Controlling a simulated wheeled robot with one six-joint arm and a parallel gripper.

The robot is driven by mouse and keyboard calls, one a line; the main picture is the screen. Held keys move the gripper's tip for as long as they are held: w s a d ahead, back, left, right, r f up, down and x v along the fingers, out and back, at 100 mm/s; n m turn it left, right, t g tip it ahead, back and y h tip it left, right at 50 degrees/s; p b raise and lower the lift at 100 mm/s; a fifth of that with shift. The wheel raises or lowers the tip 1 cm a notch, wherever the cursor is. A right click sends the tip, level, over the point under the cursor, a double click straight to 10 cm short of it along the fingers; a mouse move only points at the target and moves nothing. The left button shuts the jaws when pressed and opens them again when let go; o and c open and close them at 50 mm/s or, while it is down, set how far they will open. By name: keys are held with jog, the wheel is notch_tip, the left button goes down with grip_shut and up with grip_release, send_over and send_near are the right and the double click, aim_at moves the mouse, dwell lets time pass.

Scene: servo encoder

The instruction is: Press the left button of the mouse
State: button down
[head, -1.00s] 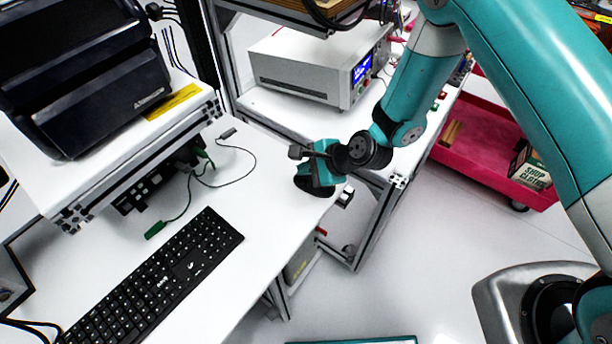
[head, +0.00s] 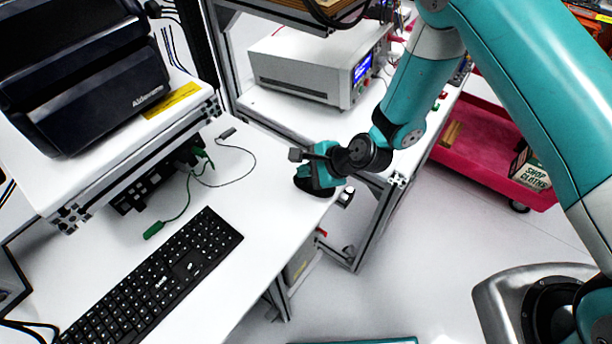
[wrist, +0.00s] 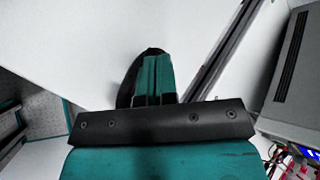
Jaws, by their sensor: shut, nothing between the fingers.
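The black mouse (head: 308,186) lies near the right edge of the white desk, largely hidden under my gripper in the head view. In the wrist view part of the mouse (wrist: 128,84) shows as a dark rounded shape behind and to the left of the fingers. My gripper (wrist: 157,60) is shut and empty, its two teal fingers side by side over the mouse. In the head view my gripper (head: 318,176) points down at the mouse. I cannot tell whether the fingertips touch it or which button lies under them.
A black keyboard (head: 160,282) lies on the white desk (head: 270,215) left of the mouse. A thin cable with a green end (head: 154,230) lies behind it. A grey instrument (head: 305,66) stands on the shelf at the back. The desk between keyboard and mouse is clear.

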jog(key=shift+f, duration=0.3)
dwell(0.5)
jog(key=shift+r+p, duration=0.35)
jog(key=shift+r, duration=0.4)
jog(key=shift+r+p, duration=1.9)
jog(key=shift+r, duration=0.6)
